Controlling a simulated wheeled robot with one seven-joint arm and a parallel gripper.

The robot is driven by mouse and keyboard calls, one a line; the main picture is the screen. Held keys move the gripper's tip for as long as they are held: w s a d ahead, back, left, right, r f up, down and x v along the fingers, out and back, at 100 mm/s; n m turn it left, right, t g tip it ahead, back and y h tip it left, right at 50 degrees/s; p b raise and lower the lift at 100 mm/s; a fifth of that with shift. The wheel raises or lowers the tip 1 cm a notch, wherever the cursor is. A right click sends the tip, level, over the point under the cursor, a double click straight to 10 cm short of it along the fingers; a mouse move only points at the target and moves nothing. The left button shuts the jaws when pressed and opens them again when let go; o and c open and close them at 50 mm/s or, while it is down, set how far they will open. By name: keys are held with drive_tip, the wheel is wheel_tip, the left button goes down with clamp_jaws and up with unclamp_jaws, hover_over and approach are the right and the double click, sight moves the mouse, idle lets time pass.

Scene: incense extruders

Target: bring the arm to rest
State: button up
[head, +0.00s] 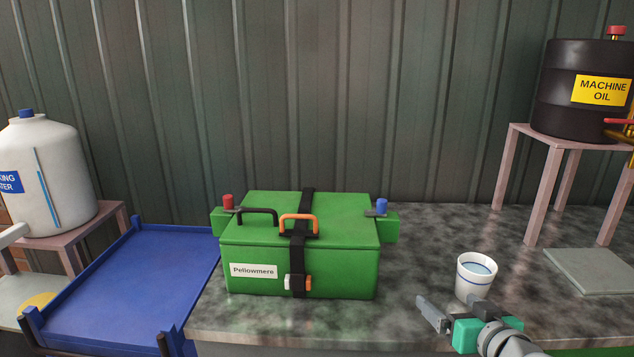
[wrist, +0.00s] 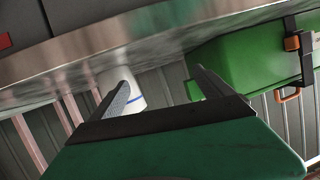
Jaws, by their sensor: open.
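My gripper (head: 447,304) is low at the front right of the grey mottled counter (head: 440,235), its fingers spread with nothing between them. In the wrist view my gripper (wrist: 161,77) shows two separated fingers over a tilted view. A white cup (head: 476,283) with a blue band and pale blue liquid stands upright just behind my gripper. In the wrist view the cup (wrist: 137,98) is partly hidden by the left finger. I cannot tell whether they touch.
A green strapped box (head: 345,267) labelled Pellowmere stands left of my gripper; it also shows in the wrist view (wrist: 235,65). A blue tray (head: 150,275) and white water jug (head: 45,170) are farther left. A black oil drum (head: 570,110) stands on a pink stand (head: 543,190) at right.

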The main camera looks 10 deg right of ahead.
drive_tip(key=a+g+p, duration=0.1)
drive_tip(key=a, duration=0.1)
drive_tip(key=w+a+r+g+y+p, duration=0.1)
drive_tip(key=a+p, duration=0.1)
drive_tip(key=w+a+g+y+p, duration=0.1)
drive_tip(key=a, duration=0.1)
drive_tip(key=shift+w+a+r+n, duration=0.2)
drive_tip(key=shift+a+n, duration=0.1)
drive_tip(key=shift+n, duration=0.1)
drive_tip(key=a+g+p, duration=0.2)
drive_tip(key=a+p, duration=0.1)
drive_tip(key=a+r+g+p, duration=0.1)
drive_tip(key=a, duration=0.1)
drive_tip(key=shift+s+y+p, duration=0.15)
drive_tip(key=shift+y+p, duration=0.15)
drive_tip(key=shift+p, duration=0.05)
drive_tip(key=s+a+r+n+g+h+p, duration=0.1)
drive_tip(key=s+a+r+g+p, duration=0.2)
drive_tip(key=s+a+p, duration=0.3)
drive_tip(key=s+a+g, duration=0.1)
drive_tip(key=a, duration=0.3)
drive_tip(key=shift+r+g+p, duration=0.15)
drive_tip(key=shift+g+p, duration=0.15)
drive_tip(key=shift+g, duration=0.1)
